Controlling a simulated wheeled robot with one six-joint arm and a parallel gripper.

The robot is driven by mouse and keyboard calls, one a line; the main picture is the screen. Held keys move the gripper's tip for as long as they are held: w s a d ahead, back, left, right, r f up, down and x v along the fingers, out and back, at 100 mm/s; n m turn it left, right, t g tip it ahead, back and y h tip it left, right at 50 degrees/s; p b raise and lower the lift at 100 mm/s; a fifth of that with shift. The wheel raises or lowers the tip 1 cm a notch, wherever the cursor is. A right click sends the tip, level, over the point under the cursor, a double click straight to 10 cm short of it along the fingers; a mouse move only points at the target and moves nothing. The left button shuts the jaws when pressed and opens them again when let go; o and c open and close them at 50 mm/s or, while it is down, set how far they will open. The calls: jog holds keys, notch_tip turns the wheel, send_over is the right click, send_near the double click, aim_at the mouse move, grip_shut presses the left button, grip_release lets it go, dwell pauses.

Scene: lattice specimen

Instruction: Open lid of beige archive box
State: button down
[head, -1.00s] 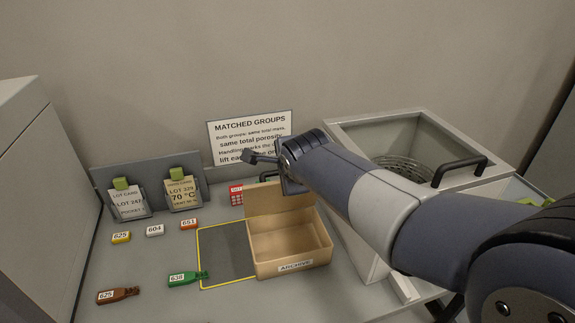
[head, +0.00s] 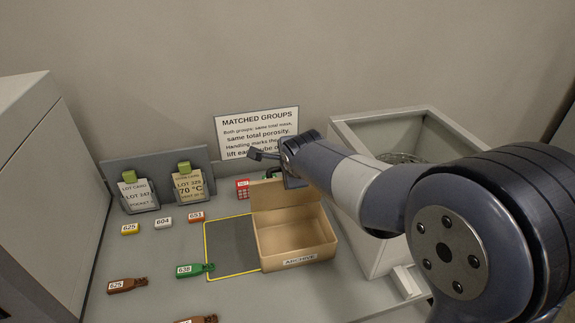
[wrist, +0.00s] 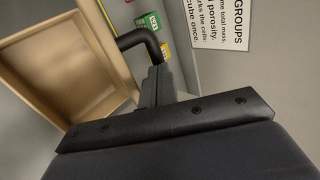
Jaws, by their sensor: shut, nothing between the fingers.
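The beige archive box (head: 298,262) stands on the bench, its front labelled ARCHIVE, and its inside looks empty. Its lid (head: 281,196) is raised, standing upright at the back edge. A dark handle (head: 271,172) shows just behind the lid's top, and a black bent handle (wrist: 143,42) shows in the wrist view. My gripper (wrist: 158,76) is shut and empty, with its fingers beside that handle; I cannot tell whether they touch. In the head view my wrist is above and behind the lid, and the fingertips are hidden.
A grey open-topped bin (head: 345,205) stands right of the box. A yellow-edged dark mat (head: 231,247) lies left of it. Several numbered tags, including a green one (head: 190,270), lie further left. Card holders (head: 188,186) and a sign (head: 257,130) stand at the back.

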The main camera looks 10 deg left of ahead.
jog(key=shift+w+a+g+h+p, duration=0.15)
jog(key=shift+w+a+g+p, duration=0.2)
jog(key=shift+w+p, duration=0.35)
jog(key=shift+w+a+g+h+p, duration=0.2)
jog(key=shift+w+a+g+p, duration=0.25)
jog(key=shift+w, duration=0.4)
jog(key=shift+w+a+g+h+p, duration=0.15)
jog(key=shift+w+a+g+p, duration=0.15)
jog(key=shift+w+p, duration=0.4)
jog(key=shift+d, duration=0.1)
